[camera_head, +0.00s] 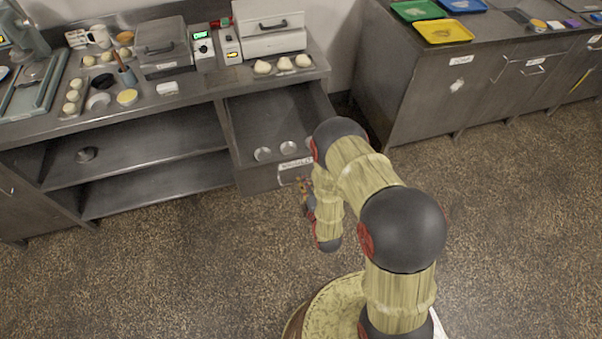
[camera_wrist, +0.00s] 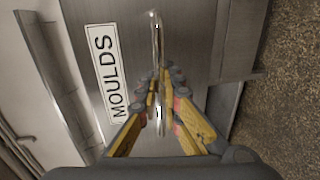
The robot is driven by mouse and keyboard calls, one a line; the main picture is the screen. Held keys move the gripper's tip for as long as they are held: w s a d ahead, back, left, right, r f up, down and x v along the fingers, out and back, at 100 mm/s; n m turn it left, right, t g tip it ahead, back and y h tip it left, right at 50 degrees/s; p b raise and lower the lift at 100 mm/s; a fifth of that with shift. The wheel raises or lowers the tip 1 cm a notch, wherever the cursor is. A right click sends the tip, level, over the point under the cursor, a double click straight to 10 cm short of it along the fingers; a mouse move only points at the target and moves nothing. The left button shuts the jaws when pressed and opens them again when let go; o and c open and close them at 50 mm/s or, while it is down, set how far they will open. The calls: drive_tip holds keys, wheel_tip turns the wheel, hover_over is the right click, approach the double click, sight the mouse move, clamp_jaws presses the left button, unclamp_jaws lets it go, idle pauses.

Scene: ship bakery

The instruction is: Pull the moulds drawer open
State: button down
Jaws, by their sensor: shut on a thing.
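The moulds drawer (camera_head: 262,178) stands pulled out from the counter in the head view, with its inside showing. Several round metal moulds (camera_head: 263,154) lie near its front. In the wrist view its grey front (camera_wrist: 196,45) carries a white label reading MOULDS (camera_wrist: 103,70). A shiny bar handle (camera_wrist: 154,28) runs beside the label. My gripper (camera_wrist: 158,85) is shut on this handle, its yellow fingers on either side of it. In the head view my arm hides part of the drawer's right front, and the gripper (camera_head: 304,184) is mostly hidden there.
The counter (camera_head: 190,104) above carries dough balls, grey boxes and small devices. Open shelves (camera_head: 150,160) lie left of the drawer. Another counter (camera_head: 420,90) with coloured trays stands at the right. The speckled floor (camera_head: 170,270) in front of the drawer is clear.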

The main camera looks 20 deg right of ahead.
drive_tip(key=shift+s, duration=0.7)
drive_tip(key=c, duration=2)
unclamp_jaws()
drive_tip(key=shift+w, duration=0.1)
drive_tip(key=v, duration=0.7)
drive_tip(key=shift+s, duration=0.3)
